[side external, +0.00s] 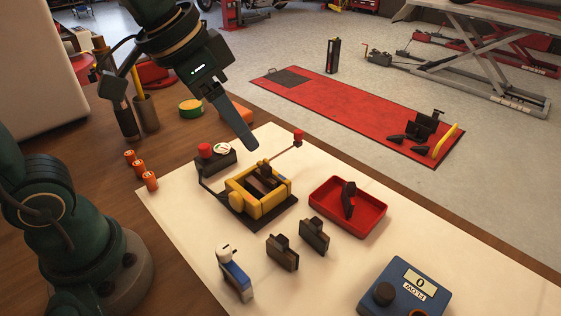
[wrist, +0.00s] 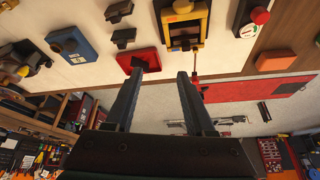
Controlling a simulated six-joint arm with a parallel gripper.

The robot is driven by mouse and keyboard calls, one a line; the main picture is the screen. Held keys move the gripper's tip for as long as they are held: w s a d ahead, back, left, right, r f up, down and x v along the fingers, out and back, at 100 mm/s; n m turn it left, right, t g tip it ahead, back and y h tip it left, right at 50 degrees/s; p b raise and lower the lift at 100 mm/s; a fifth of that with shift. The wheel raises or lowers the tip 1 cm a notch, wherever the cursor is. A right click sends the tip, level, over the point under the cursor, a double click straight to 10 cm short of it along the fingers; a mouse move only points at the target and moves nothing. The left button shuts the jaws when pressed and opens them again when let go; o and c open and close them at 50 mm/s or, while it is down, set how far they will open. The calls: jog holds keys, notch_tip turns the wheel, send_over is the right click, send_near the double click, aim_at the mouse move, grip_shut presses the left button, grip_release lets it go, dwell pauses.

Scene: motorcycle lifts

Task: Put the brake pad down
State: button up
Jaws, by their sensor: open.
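My gripper (side external: 249,143) is open and raised above the far side of the white mat, near the yellow fixture. In the wrist view its two fingers (wrist: 160,75) are apart with nothing held between them. A dark brake pad (side external: 348,199) stands in the red tray (side external: 372,222); in the wrist view the tray (wrist: 153,54) shows just beyond the left fingertip. Two more dark pads (side external: 283,253) (side external: 314,236) stand on the mat in front of the tray. The yellow fixture (side external: 271,205) holds dark pieces; I cannot tell exactly what they are.
A small blue-and-white item (side external: 235,274) stands at the mat's front. A red-button box (side external: 214,158) is beside the fixture. Orange cylinders (side external: 150,181) stand on the wood. Mat right of the tray is clear.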

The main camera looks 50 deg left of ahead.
jog(key=s+a+f+n+y, duration=0.1)
jog(key=s+a+f+n, duration=0.2)
jog(key=s, duration=0.5)
jog(key=shift+f+t, duration=0.25)
jog(key=shift+t, duration=0.15)
